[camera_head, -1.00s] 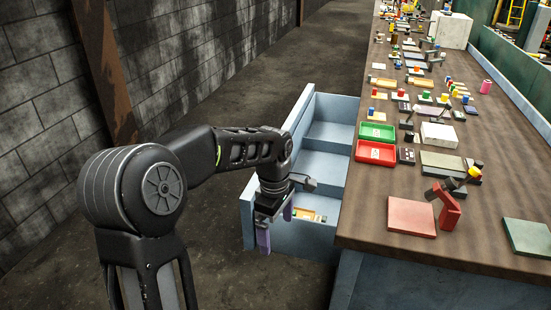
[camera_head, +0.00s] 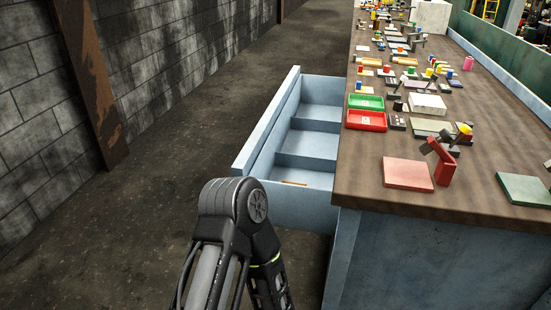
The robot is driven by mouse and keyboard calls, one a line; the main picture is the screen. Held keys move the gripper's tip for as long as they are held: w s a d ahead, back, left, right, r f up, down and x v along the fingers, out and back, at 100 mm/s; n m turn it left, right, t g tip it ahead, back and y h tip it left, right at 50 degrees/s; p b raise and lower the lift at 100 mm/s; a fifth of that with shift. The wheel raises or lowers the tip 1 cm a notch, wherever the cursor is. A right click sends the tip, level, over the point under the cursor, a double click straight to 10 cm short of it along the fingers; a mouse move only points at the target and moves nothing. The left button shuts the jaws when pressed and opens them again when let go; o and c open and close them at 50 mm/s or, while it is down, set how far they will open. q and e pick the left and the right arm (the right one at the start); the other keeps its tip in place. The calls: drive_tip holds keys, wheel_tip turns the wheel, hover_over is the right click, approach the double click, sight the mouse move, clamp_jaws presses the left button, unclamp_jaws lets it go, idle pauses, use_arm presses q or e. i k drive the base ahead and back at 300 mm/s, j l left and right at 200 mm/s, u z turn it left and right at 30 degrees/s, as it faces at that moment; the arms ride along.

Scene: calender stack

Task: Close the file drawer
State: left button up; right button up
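The file drawer (camera_head: 268,124) is light blue and stands pulled out from the left side of the workbench (camera_head: 350,172). Its inside is split into several compartments, and a small orange-brown item (camera_head: 294,184) lies in the nearest one. My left arm rises from the bottom edge, in front of the drawer's near end, with its forearm pointing down and right. My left gripper is below the picture's edge and cannot be seen. My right gripper is not in view either.
The brown bench top carries a red tray (camera_head: 366,121), a green tray (camera_head: 366,102), a red plate (camera_head: 408,173), a green plate (camera_head: 525,189) and many small parts. Bare dark floor lies left of the drawer, up to a grey block wall (camera_head: 150,60).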

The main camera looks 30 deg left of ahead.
sight(296, 139)
drive_tip(key=i+j, duration=0.1)
drive_tip(key=j, duration=0.3)
drive_tip(key=i+j, duration=0.1)
drive_tip(key=j, duration=0.35)
drive_tip(key=i+j, duration=0.1)
drive_tip(key=j, duration=0.7)
drive_tip(key=i+j, duration=0.15)
drive_tip(key=j, duration=0.25)
drive_tip(key=i+j, duration=0.1)
drive_tip(key=j, duration=0.35)
drive_tip(key=i+j+u, duration=0.1)
drive_tip(key=j, duration=0.3)
